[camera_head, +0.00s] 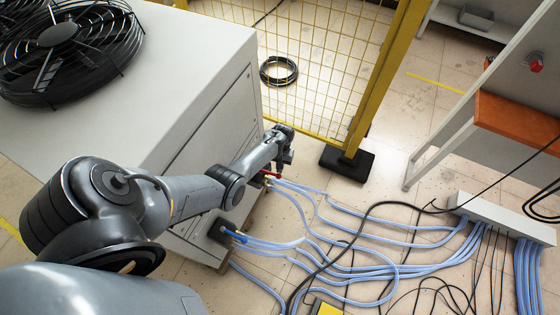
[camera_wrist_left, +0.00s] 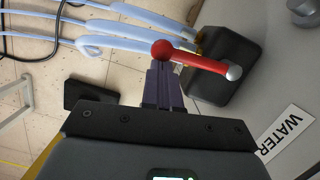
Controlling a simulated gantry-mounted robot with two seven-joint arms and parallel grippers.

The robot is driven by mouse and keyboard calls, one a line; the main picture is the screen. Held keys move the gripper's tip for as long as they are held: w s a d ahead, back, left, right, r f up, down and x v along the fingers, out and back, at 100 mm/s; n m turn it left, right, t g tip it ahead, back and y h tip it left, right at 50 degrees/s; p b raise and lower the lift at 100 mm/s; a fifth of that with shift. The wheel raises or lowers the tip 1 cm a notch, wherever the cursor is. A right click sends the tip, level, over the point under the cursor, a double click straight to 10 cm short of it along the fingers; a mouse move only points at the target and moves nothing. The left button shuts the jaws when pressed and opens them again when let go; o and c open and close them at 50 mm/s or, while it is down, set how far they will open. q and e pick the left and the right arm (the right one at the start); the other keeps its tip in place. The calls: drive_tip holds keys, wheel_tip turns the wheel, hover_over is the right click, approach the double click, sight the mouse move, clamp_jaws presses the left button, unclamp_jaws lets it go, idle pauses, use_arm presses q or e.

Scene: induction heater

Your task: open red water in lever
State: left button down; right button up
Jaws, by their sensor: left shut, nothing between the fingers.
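The red water in lever (camera_wrist_left: 200,60) shows in the left wrist view as a red bar with a rounded red end on the left and a silver end on the right. It sits in front of a black block (camera_wrist_left: 222,75) on the machine's side. In the head view the red lever (camera_head: 270,174) is small and partly hidden by my arm. My left gripper (camera_wrist_left: 160,68) is shut and empty. Its fingertips are right at the lever's rounded end; I cannot tell whether they touch. In the head view my left gripper (camera_head: 284,165) is beside the lever.
Blue hoses (camera_head: 350,262) run from the grey machine (camera_head: 190,70) across the floor to a white manifold (camera_head: 505,218). A yellow mesh fence (camera_head: 375,95) with a black foot (camera_head: 346,163) stands beyond the gripper. A "WATER" label (camera_wrist_left: 285,132) is on the panel near the lever.

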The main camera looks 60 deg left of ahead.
use_arm(q)
drive_tip(key=shift+s+d+m, duration=0.2)
drive_tip(key=shift+s+m, duration=0.05)
drive_tip(key=shift+m, duration=0.05)
drive_tip(key=shift+f, duration=0.1)
drive_tip(key=shift+p, duration=0.3)
